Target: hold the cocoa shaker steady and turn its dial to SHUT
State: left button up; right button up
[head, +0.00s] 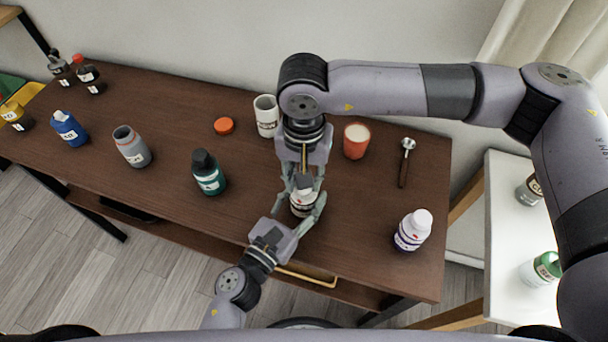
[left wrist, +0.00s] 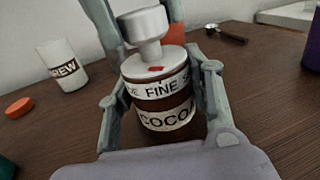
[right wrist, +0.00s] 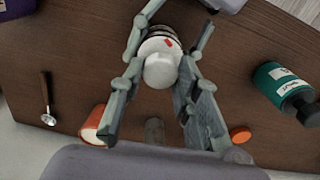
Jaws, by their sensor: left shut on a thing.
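The cocoa shaker (head: 302,207) stands upright on the dark table. Its labels read "COCOA" and, on the upper band, "FINE" in the left wrist view (left wrist: 165,118). A red mark on the white dial (left wrist: 152,66) sits above "FINE"; other words on the band are cut off. A pale knob (left wrist: 143,24) rises from the dial. My left gripper (head: 304,197) is shut on the shaker's body, one finger on each side. My right gripper (head: 304,181) reaches down from above. Its fingers stand apart on either side of the knob in the right wrist view (right wrist: 160,72); contact is unclear.
A white mug (head: 266,118), an orange cup (head: 356,142) and an orange lid (head: 224,126) stand behind. More bottles stand far left.

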jog(key=o, duration=0.4)
jog(key=shift+o, duration=0.2)
jog(key=shift+r, duration=0.1)
notch_tip(320, 180, up, 12)
dwell(0.4)
pick_arm(q)
jog(key=o, duration=1.3)
